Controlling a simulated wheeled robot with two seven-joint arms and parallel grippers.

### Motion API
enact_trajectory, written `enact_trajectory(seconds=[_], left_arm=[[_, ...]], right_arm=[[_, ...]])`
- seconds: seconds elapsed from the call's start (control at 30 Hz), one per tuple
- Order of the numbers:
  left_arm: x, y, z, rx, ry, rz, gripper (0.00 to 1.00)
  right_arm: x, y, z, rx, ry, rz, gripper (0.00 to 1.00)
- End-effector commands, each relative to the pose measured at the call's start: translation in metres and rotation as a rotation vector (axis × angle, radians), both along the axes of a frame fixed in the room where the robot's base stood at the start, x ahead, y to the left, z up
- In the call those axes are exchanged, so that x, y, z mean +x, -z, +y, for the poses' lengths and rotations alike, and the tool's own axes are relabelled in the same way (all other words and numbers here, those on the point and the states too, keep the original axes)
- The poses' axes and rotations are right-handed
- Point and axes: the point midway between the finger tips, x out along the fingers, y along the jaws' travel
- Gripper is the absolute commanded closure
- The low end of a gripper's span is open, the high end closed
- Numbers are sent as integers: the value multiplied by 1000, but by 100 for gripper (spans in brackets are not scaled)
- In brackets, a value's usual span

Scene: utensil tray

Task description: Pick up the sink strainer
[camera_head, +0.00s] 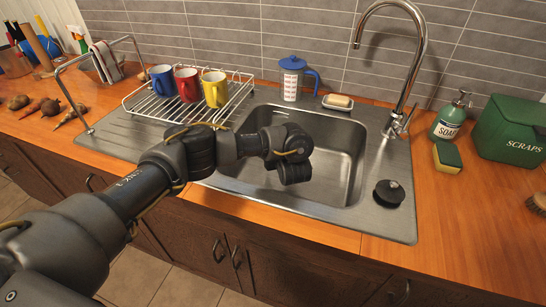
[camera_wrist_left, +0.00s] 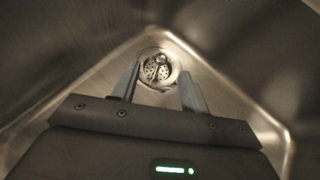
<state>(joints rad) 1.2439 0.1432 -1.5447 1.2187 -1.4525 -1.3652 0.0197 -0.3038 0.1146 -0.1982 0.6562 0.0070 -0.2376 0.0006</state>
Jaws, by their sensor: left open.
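The sink strainer (camera_wrist_left: 157,70) is a round, perforated metal piece with a small raised knob, sitting at the drain on the bottom of the sink basin. It shows in the left wrist view, ahead of and between my fingertips. My left gripper (camera_wrist_left: 160,76) is open and empty, with one finger on each side of the strainer in the picture; I cannot tell the exact height above it. In the head view my left arm reaches over the steel sink (camera_head: 347,160) and its end hides the drain and the strainer. My right gripper is not in view.
The basin walls stand close around my gripper. A tall faucet (camera_head: 412,60) rises behind the sink. A black round plug (camera_head: 389,192) lies on the right rim. A wire rack (camera_head: 150,107) holds mugs at left. A sponge (camera_head: 447,157) and soap bottle (camera_head: 450,122) stand right.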

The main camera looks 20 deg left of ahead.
Motion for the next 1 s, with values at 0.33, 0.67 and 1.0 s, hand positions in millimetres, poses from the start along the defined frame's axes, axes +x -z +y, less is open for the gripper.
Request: enact_trajectory(seconds=[0.33, 0.67, 1.0], left_arm=[[31, 21, 16, 4, -4, -1, 55], [39, 24, 20, 1, -1, -1, 55], [39, 24, 20, 1, -1, -1, 92]], right_arm=[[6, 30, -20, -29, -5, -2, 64], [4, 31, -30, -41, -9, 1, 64], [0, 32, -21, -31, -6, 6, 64]])
